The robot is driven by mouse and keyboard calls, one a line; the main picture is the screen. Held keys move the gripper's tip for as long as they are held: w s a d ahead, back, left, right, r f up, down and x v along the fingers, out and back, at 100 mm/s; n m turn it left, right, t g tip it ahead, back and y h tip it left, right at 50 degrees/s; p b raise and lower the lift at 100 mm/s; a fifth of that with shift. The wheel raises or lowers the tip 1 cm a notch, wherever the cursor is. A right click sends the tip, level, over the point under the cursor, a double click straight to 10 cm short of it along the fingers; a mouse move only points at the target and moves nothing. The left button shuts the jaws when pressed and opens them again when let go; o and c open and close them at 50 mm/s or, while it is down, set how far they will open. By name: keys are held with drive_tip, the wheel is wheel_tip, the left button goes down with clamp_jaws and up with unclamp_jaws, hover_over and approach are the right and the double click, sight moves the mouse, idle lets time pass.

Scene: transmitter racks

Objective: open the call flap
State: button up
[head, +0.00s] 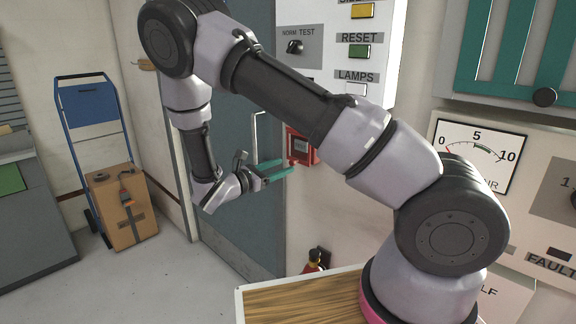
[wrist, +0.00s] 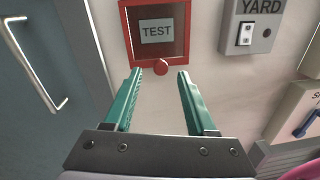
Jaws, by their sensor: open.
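The call flap (wrist: 178,47) is the clear front of a red wall box (wrist: 129,40), with a "TEST" label (wrist: 157,30) showing behind it. It looks shut. A round red knob (wrist: 160,67) sits at its lower edge. In the head view the red box (head: 304,150) is on the wall right of the blue door, partly hidden by my arm. My gripper (head: 287,168) has green fingers and is open and empty. In the wrist view my gripper (wrist: 160,74) points at the box, with the knob between the fingertips in the picture. Contact cannot be told.
The blue door (head: 240,190) with a metal handle (wrist: 35,65) is left of the box. A grey "YARD" switch box (wrist: 246,28) is to its right. A control panel (head: 345,50) hangs above. A wooden top (head: 290,300) and a fire extinguisher (head: 315,262) are below.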

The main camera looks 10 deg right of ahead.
sight(290, 163)
drive_tip(key=shift+x, duration=1.65)
clamp_jaws()
